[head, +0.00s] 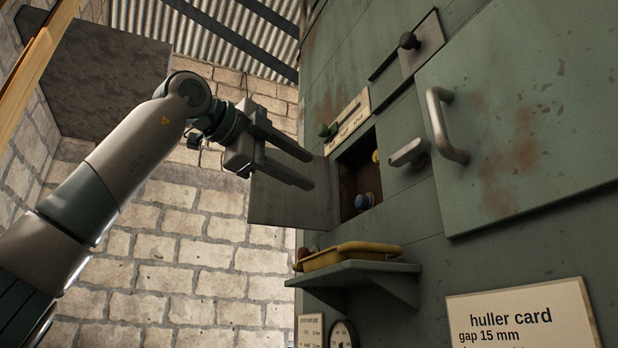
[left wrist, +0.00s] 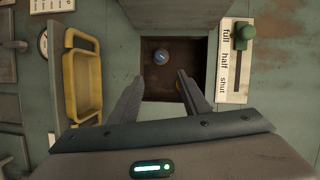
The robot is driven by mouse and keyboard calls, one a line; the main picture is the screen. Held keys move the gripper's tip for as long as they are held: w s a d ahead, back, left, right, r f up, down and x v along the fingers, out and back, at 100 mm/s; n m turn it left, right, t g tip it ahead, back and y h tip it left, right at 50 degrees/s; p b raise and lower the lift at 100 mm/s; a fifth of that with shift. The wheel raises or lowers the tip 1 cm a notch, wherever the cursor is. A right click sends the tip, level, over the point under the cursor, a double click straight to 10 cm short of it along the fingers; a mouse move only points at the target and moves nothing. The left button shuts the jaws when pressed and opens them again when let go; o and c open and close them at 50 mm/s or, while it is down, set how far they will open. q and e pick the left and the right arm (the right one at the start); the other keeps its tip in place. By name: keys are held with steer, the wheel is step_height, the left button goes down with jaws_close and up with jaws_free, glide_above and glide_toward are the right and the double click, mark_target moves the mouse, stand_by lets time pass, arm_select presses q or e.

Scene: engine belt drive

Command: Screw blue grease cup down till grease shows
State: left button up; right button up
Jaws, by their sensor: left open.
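The blue grease cup (head: 364,201) sits low inside a dark square recess in the green machine's side. It also shows in the left wrist view (left wrist: 160,57), near the recess's middle, beyond my fingertips. A yellow cup (head: 376,156) sits higher in the recess and is partly hidden. My left gripper (head: 312,172) is open and empty, outside the recess and in front of its open door (head: 283,208). Its two fingers point toward the opening, apart from the blue cup. Whether any grease shows is too small to tell. My right gripper is not in view.
A shelf (head: 352,270) with a yellow tray (head: 350,253) juts out below the recess. A green-knobbed slide lever (left wrist: 241,37) marked full, half, shut is beside the opening. A latch handle (head: 408,152) and a large door handle (head: 446,125) stick out to the right.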

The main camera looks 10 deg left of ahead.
arm_select(q)
steer(key=shift+s+a, duration=0.1)
steer(key=shift+s, duration=0.1)
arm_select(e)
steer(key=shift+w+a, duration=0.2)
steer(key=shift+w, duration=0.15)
arm_select(q)
step_height(320, 180, down, 7)
steer(key=w+a+m+t+h+b, duration=0.1)
steer(key=m+t+h+b, duration=0.2)
steer(key=m+b, duration=0.5)
steer(key=m, duration=0.4)
steer(key=shift+w+f, duration=0.2)
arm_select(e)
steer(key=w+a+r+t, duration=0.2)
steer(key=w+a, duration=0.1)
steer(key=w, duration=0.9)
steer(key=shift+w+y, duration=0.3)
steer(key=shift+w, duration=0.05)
arm_select(q)
steer(key=shift+w, duration=0.1)
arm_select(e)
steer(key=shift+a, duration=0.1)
